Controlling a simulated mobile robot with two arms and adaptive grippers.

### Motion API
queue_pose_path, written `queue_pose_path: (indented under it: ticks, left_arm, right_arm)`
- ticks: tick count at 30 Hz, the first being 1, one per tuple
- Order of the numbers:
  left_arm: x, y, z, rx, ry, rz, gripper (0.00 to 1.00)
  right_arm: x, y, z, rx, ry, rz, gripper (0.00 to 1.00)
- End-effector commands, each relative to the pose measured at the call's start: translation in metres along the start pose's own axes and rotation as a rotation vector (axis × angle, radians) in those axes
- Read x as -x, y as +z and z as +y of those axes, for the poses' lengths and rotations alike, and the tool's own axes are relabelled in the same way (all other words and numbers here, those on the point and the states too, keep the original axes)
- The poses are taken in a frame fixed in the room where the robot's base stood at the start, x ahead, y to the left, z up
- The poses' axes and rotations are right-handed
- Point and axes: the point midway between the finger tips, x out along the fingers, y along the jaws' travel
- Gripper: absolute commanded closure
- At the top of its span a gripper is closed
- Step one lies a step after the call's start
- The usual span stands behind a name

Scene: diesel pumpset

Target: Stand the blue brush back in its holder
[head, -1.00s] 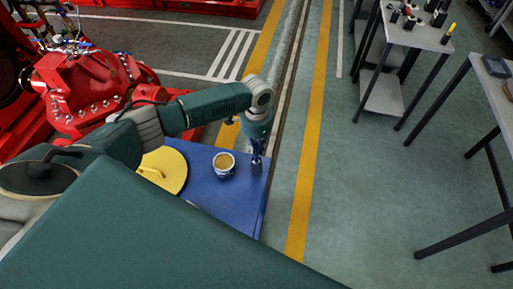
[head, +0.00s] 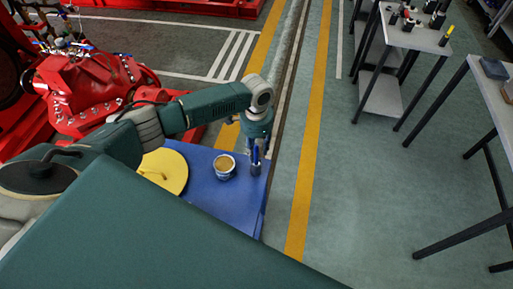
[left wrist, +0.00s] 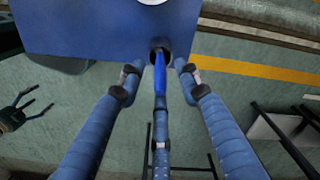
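The blue brush (head: 256,156) stands upright in its small dark holder (head: 256,169) near the right edge of the blue table top. In the left wrist view the brush (left wrist: 160,76) runs down into the round dark mouth of the holder (left wrist: 160,46). My left gripper (head: 258,147) is just above the holder. In the left wrist view its fingers (left wrist: 162,84) are spread around the brush, with gaps at both sides. My right gripper (left wrist: 24,107) shows at the left of the left wrist view, with fingers apart and empty. It is not in the head view.
A tin with tan contents (head: 224,165) and a yellow disc with a handle (head: 164,170) are on the blue table (head: 211,196) left of the holder. A red pump (head: 88,92) stands behind at the left. Grey tables (head: 425,38) stand across the clear floor at the right.

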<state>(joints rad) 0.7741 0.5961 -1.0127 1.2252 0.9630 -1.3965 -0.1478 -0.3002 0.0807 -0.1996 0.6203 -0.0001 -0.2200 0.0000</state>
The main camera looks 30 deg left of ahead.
Motion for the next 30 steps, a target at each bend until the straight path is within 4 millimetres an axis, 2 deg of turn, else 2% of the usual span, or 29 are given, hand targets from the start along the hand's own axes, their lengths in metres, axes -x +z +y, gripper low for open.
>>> queue_pose_path:
  ticks: [1,21,30]
  left_arm:
    - [0.006,0.000,0.000,0.000,0.000,0.000,0.66]
    - [0.046,0.000,0.001,-0.001,0.000,-0.001,0.66]
    - [0.062,0.000,0.000,0.000,0.000,0.001,0.66]
  right_arm:
    - [0.006,-0.001,0.001,0.000,0.000,0.000,0.11]
    - [0.046,-0.004,0.001,0.000,0.000,0.000,0.11]
    - [0.051,-0.004,0.001,0.000,0.000,0.000,0.11]
